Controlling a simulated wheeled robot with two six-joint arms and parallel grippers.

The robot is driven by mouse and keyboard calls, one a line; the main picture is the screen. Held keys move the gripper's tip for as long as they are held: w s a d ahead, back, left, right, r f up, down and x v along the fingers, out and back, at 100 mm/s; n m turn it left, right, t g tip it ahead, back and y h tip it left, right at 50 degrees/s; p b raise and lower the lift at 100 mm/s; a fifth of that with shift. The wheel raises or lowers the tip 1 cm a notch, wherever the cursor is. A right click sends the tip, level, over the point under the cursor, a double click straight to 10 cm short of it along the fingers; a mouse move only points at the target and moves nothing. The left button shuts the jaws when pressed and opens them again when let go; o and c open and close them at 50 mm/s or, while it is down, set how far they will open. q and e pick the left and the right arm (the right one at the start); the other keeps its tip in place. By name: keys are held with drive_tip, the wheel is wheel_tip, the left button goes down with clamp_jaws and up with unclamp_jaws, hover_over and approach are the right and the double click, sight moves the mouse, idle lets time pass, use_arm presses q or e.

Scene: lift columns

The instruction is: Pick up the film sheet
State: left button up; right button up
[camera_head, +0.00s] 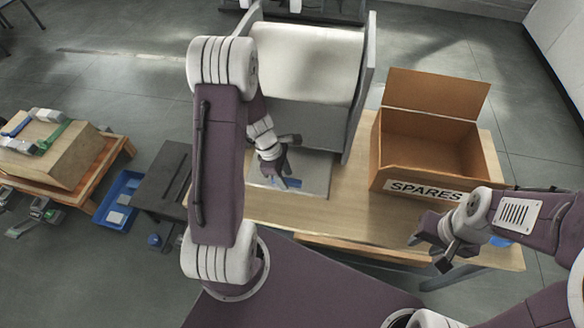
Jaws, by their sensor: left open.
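A roll stand with a wide pale roll (305,62) between grey side plates stands on the wooden table. A flat grey sheet or plate (317,172) lies at its foot; I cannot tell whether this is the film sheet or the stand's base. My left gripper (284,176) is open over the left part of this flat area, beside a small blue patch (293,183). The gripper hides part of the surface, and contact cannot be told. My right gripper (428,254) looks open and empty near the table's front right edge.
An open cardboard box (428,145) labelled SPARES stands on the table's right side. Bare tabletop (335,215) lies in front of the stand. A dark side table (165,180), a blue tray (119,198) and a low wooden platform with a box (50,155) are at left.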

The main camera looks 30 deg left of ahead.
use_arm(q)
drive_tip(key=shift+f, duration=0.35)
drive_tip(key=shift+r, duration=0.1)
clamp_jaws()
